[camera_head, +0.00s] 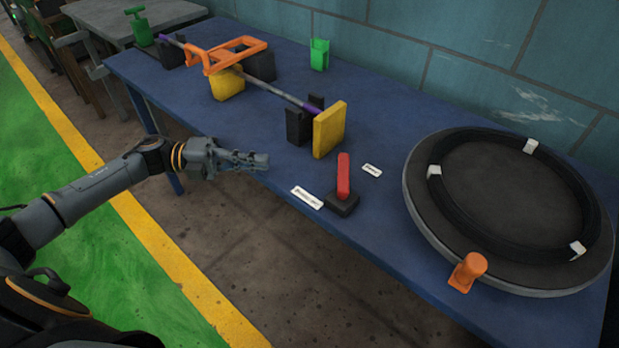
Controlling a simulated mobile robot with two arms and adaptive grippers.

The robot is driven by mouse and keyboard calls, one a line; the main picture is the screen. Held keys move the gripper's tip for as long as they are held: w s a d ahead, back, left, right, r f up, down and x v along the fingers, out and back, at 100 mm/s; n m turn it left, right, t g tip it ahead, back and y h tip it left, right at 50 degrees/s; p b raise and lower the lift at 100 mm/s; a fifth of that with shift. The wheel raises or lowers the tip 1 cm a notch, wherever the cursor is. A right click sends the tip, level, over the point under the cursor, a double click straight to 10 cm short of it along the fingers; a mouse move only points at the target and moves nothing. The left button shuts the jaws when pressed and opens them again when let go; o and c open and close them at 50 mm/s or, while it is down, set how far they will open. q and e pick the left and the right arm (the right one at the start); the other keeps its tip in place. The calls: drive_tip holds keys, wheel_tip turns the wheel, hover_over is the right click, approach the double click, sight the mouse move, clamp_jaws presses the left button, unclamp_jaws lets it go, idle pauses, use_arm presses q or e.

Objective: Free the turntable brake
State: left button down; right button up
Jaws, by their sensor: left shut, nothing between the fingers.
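A red lever (343,176) stands nearly upright on a small dark base (342,203) near the front edge of the blue table. Two white labels lie by it, one at its left (307,197) and one at its right (372,170); their print is too small to read. The round grey turntable (420,205) is at the right, with a black ring (452,210) held by white clips and an orange knob (467,272) on its near rim. My left gripper (266,161) is shut and empty near the table's front edge, left of the lever and apart from it. My right gripper is out of view.
A shaft with purple ends (283,95) rests on black supports, with an orange frame (225,55) around it. A yellow block (329,129) stands at its near end, another (227,84) farther left. A green container (319,54) stands behind.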

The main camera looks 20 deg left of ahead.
use_arm(q)
approach(343, 176)
drive_tip(key=w+d, duration=0.4)
drive_tip(key=shift+w+f, duration=0.1)
drive_tip(key=shift+f, duration=0.25)
drive_tip(key=shift+w+d+f, duration=0.1)
drive_tip(key=shift+w+d, duration=0.1)
drive_tip(key=shift+d, duration=0.3)
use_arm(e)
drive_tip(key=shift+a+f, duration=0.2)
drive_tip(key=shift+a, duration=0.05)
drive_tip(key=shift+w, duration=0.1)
